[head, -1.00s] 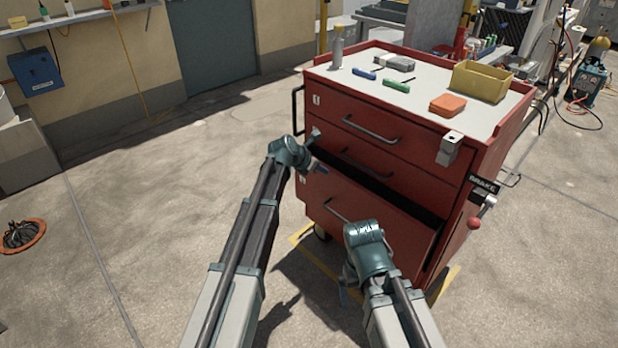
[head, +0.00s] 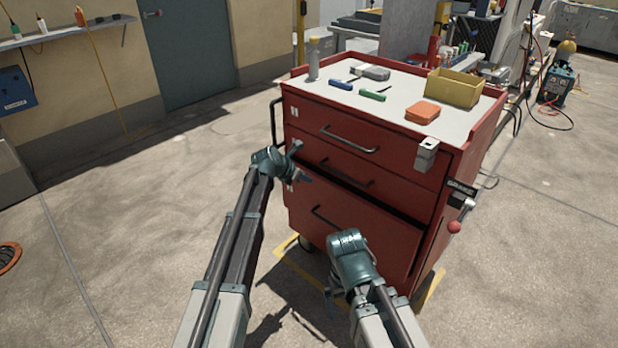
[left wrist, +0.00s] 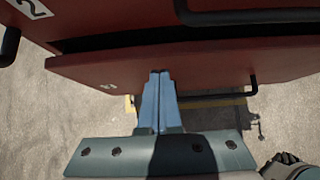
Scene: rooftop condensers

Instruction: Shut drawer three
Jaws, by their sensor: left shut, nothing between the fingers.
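Drawer three (head: 385,238) is the bottom, deepest drawer of the red tool cart. It stands a little open, with a narrow dark gap above its front. Its black handle (head: 323,217) is on the front. In the left wrist view, the drawer front (left wrist: 215,70) is close ahead. My left gripper (head: 306,180) is shut and empty, at the upper left part of the drawer front. In the left wrist view its fingertips (left wrist: 160,74) overlap the drawer front, seemingly against it.
The two upper drawers (head: 310,122) look closed. The cart top (head: 395,112) holds a bottle, a yellow bin (head: 452,88), an orange box (head: 422,112) and small tools. A brake lever with a red knob (head: 454,227) sticks out at right.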

